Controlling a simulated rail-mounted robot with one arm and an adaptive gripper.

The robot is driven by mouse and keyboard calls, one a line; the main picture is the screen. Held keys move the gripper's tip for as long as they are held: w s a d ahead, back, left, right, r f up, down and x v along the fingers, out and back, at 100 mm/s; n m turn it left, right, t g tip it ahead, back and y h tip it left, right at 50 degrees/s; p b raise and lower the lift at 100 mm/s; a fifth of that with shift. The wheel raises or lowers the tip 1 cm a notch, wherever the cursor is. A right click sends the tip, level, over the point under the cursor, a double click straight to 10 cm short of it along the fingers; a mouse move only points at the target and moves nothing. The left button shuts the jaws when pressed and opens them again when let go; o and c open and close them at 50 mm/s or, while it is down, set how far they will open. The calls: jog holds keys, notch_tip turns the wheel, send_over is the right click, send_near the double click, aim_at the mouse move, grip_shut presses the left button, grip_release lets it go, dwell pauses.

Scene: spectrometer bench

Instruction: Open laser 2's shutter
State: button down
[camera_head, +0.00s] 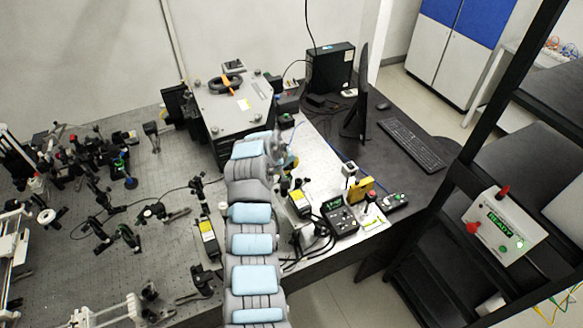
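My arm reaches up the middle of the camera_head view. My gripper (288,160) is at its far end, small and partly covered by the arm, beside the large grey box; I cannot tell whether its fingers are open. Two black modules with yellow labels stand on the bench: one (208,238) left of my arm, one (299,203) right of it. I cannot read which, if either, is laser 2, and no shutter can be made out clearly. A black control box with a small display (340,216) sits right of my arm, apart from the gripper.
A large grey box (228,115) stands behind my gripper. Dense optics mounts (110,200) fill the left bench. A yellow block (361,187), a monitor (358,95) and a keyboard (411,143) are to the right. A panel reading READY (505,228) hangs on a dark frame.

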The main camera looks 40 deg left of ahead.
jog(key=shift+s+b+v, duration=0.2)
jog(key=shift+b+v, duration=0.2)
jog(key=shift+v, duration=1.65)
jog(key=shift+a+f, duration=0.1)
jog(key=shift+a, duration=0.05)
